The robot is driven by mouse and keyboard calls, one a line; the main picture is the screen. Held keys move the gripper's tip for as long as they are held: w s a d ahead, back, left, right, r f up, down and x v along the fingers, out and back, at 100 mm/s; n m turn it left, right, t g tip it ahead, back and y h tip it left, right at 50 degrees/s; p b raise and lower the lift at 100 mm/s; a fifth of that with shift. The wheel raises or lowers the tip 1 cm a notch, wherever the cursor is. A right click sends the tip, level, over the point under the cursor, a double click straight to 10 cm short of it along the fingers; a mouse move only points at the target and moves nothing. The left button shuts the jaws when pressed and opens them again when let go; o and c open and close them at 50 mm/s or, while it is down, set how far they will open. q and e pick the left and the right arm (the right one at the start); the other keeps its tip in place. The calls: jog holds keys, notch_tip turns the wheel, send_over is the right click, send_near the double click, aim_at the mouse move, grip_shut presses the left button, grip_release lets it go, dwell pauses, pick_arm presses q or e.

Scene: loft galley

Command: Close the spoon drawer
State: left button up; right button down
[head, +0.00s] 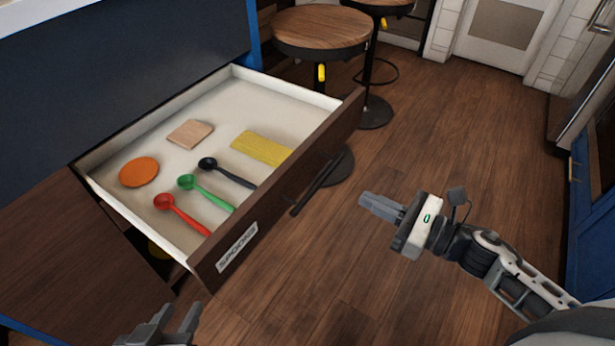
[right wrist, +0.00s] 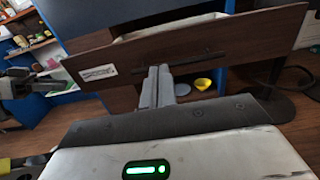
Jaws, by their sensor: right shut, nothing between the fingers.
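The spoon drawer (head: 285,190) is pulled well out of the dark cabinet. Its brown front has a white label reading SPOONS (head: 237,247) and a dark bar handle (head: 316,187). Inside lie a red spoon (head: 180,213), a green spoon (head: 205,192) and a black spoon (head: 227,173). My right gripper (head: 366,199) is shut and empty, in front of the drawer and apart from the handle. In the right wrist view its fingers (right wrist: 157,86) point at the drawer front (right wrist: 215,40). My left gripper (head: 172,322) is open near the label end of the front, low in the picture.
The drawer also holds an orange disc (head: 139,172), a wooden block (head: 190,134) and a yellow cloth-like piece (head: 262,148). Stools with wooden seats (head: 322,27) stand behind the drawer's far end. The wooden floor (head: 440,120) to the right is clear.

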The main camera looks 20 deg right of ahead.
aim_at(296, 166)
jog(key=x, duration=1.2)
jog(key=shift+w+a+p, duration=0.25)
jog(key=shift+w+p, duration=0.05)
jog(key=shift+p, duration=0.05)
jog(key=shift+w+a, duration=0.35)
jog(key=shift+w, duration=0.1)
jog(key=shift+w, duration=0.1)
